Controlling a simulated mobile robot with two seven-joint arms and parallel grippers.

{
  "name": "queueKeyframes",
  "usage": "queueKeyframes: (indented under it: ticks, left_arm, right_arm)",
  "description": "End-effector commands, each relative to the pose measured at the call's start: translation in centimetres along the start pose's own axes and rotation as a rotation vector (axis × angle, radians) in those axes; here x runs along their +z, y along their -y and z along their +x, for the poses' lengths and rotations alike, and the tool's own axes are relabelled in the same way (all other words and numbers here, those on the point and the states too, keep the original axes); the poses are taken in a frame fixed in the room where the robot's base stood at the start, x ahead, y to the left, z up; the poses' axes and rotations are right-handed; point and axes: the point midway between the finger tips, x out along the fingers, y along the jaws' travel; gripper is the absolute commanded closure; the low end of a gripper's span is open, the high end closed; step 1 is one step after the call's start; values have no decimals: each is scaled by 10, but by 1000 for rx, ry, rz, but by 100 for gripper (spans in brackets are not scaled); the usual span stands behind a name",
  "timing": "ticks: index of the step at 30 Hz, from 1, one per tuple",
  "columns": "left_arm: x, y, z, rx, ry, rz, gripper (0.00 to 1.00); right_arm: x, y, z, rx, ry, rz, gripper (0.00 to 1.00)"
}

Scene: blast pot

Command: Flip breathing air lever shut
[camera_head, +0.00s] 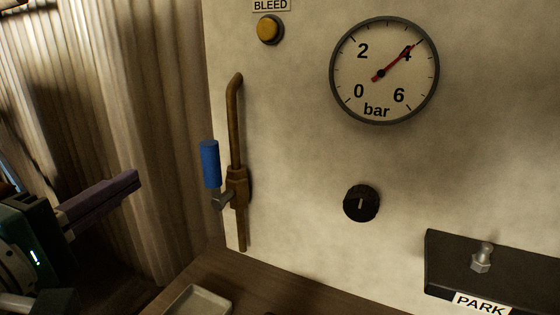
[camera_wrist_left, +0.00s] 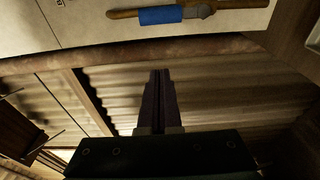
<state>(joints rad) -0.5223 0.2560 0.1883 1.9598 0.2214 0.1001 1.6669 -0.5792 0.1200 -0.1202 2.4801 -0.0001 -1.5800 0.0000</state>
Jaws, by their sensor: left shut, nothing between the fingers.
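The breathing air lever has a blue handle (camera_head: 210,163) that stands upright, to the left of a brown valve and pipe (camera_head: 236,185) on the pale panel. The handle runs roughly along the pipe. In the left wrist view the blue handle (camera_wrist_left: 160,15) shows at the top edge, beyond the fingertips. My left gripper (camera_head: 137,178) is shut and empty, to the left of the lever and apart from it. Its closed fingers (camera_wrist_left: 160,75) also show in the left wrist view. My right gripper is not in view.
A round gauge (camera_head: 384,71) has its red needle near 4. A yellow button (camera_head: 270,29) sits under a BLEED label, and a black knob (camera_head: 361,203) is below the gauge. A dark PARK holder (camera_head: 450,262) is at lower right. A small tray (camera_head: 200,300) lies on the wooden bench.

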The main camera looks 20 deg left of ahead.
Motion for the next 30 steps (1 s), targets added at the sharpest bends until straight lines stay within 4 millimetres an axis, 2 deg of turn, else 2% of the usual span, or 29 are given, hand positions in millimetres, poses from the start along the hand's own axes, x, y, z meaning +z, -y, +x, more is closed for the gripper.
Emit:
queueKeyframes:
  ticks: [7,11,14,26,30]
  left_arm:
    - [0,-1,1,-1,0,2,100]
    - [0,-1,8,1,1,1,100]
    - [1,-2,21,2,1,2,100]
    - [0,-1,101,1,0,4,100]
    - [22,-2,93,-4,1,-3,100]
  right_arm:
    - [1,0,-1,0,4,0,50]
    - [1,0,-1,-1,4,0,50]
    - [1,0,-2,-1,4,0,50]
    - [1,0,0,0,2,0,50]
    - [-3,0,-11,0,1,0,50]
